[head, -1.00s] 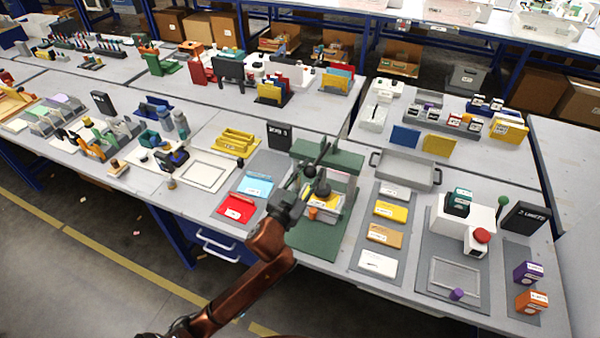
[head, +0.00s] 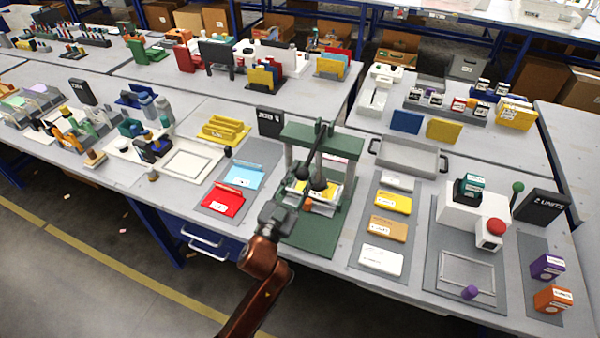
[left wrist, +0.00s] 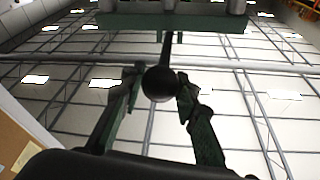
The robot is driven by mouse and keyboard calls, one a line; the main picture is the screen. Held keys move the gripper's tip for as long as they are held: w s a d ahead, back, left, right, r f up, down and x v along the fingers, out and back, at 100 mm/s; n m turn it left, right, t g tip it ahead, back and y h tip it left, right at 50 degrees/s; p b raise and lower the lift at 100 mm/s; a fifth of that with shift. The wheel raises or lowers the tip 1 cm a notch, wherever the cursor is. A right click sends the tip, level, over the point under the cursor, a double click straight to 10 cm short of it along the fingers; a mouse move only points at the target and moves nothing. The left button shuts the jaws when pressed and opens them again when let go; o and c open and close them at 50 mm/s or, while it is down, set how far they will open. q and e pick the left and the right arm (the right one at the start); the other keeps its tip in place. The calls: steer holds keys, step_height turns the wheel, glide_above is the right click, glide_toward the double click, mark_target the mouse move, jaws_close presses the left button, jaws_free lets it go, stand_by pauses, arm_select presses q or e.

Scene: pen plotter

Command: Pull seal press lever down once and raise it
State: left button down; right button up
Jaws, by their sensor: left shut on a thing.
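The green seal press (head: 315,243) stands near the front edge of the middle table, with a crossbar on posts. Its dark lever (head: 311,158) slopes from the crossbar down toward the front. Dark round knobs show low in the press. My left gripper (head: 298,199) is at the front of the press, by the lever's lower end. In the left wrist view, the black ball knob (left wrist: 159,84) sits between my two fingers, with the lever arm running up behind it to the green crossbar (left wrist: 170,22). The gripper is shut on this knob. My right gripper is not in view.
Red (head: 222,201) and blue (head: 243,175) packets lie on a grey mat left of the press. Yellow (head: 394,203), tan and white packets lie to its right. A grey tray (head: 410,155) stands behind them. A black sign (head: 270,122) stands at the press's back left.

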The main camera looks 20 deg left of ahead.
arm_select(q)
steer(key=shift+f, duration=0.35)
steer(key=c, duration=1.8)
jaws_free()
steer(key=o, duration=0.3)
steer(key=shift+r, duration=0.15)
steer(key=shift+o, duration=0.2)
steer(key=v, duration=1.2)
